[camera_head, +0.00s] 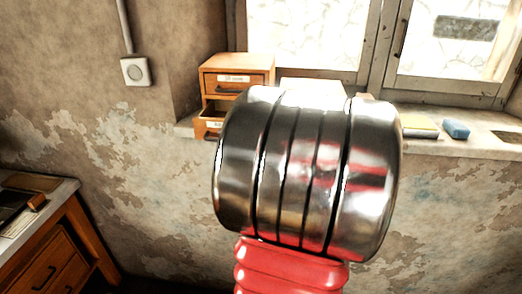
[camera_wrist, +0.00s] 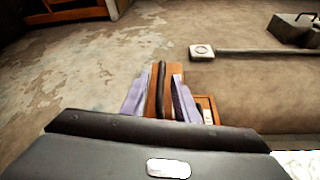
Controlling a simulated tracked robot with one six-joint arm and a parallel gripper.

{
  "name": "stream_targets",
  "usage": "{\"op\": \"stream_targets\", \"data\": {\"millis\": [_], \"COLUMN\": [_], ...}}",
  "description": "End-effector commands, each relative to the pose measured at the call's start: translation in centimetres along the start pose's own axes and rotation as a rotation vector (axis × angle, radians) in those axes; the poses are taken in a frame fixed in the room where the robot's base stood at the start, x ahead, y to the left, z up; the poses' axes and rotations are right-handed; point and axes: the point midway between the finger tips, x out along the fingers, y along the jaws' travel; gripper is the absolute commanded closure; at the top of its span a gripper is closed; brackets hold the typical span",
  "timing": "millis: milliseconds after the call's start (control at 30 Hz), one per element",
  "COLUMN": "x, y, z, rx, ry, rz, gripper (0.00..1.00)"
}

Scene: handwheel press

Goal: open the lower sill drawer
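The small orange-brown wooden cabinet (camera_head: 238,64) stands on the window sill. Its upper drawer (camera_head: 238,79) is closed, with a white label and dark handle. The lower drawer (camera_head: 203,126) stands partly out, with a dark gap above its front; my arm hides most of it. In the wrist view, turned sideways, my gripper (camera_wrist: 160,107) has two lavender fingers standing apart on either side of a dark handle (camera_wrist: 161,80) on an orange drawer front. Gaps show between fingers and handle; I see no grip. The upper drawer shows to the right (camera_wrist: 207,104).
A wall switch (camera_head: 135,71) is left of the cabinet. A wooden desk (camera_head: 55,255) stands at lower left. My metal arm joint fills the middle.

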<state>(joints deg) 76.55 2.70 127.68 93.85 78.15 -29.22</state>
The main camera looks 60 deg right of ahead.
Motion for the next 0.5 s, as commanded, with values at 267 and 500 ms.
{"op": "stream_targets", "data": {"millis": [267, 500], "x": [-3.9, -7.1], "y": [0.1, 0.1], "z": [-0.2, -0.2], "rx": [0.002, 0.002], "ry": [0.005, 0.006], "rz": [0.000, 0.000], "gripper": [0.72, 0.72]}}
